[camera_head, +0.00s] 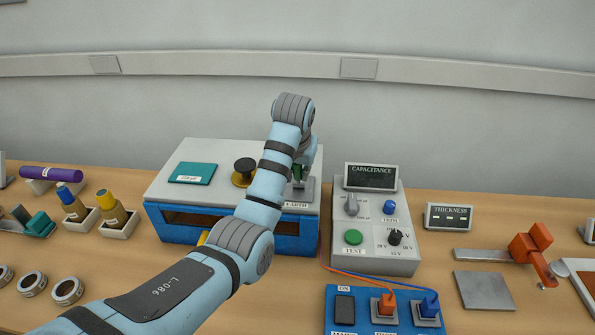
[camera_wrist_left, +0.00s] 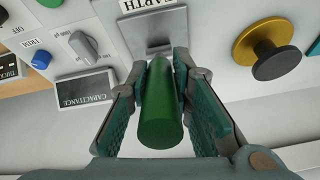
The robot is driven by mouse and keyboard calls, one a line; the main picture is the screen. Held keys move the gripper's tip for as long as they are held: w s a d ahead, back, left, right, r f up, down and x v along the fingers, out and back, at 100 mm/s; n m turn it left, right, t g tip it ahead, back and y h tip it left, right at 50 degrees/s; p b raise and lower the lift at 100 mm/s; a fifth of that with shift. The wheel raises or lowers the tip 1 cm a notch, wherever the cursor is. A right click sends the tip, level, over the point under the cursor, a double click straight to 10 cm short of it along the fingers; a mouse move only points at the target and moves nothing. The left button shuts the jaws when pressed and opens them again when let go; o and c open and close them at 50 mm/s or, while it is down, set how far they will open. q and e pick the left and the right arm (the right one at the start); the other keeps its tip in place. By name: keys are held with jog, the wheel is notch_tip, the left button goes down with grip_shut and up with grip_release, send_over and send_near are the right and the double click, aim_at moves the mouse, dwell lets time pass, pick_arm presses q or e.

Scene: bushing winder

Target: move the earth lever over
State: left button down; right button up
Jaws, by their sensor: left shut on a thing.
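The earth lever (camera_wrist_left: 163,112) has a green cylindrical handle on a grey metal base (camera_wrist_left: 148,32) by the EARTH label. It is on the right part of the grey-topped, blue-sided box (camera_head: 222,152). In the head view my left gripper (camera_head: 299,172) is at the lever, and my forearm and wrist hide much of both. In the left wrist view my left gripper (camera_wrist_left: 164,72) has its two fingers on either side of the green handle, shut on it. The handle points towards the wrist camera. My right gripper is not in view.
The capacitance meter (camera_head: 372,222) with knobs and buttons stands close to the right of the box. A yellow-rimmed black knob (camera_head: 244,170) and a teal pad (camera_head: 192,173) are on the box top. A blue switch panel (camera_head: 358,310) with cables is in front.

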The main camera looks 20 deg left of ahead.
pick_arm(q)
jog(key=shift+w+a+r+g, duration=0.1)
jog(key=shift+w+r+g, duration=0.1)
jog(key=shift+w+g, duration=0.35)
jog(key=shift+s, duration=0.15)
jog(key=c, duration=1.4)
grip_release()
jog(key=shift+c, duration=0.2)
notch_tip(320, 180, up, 10)
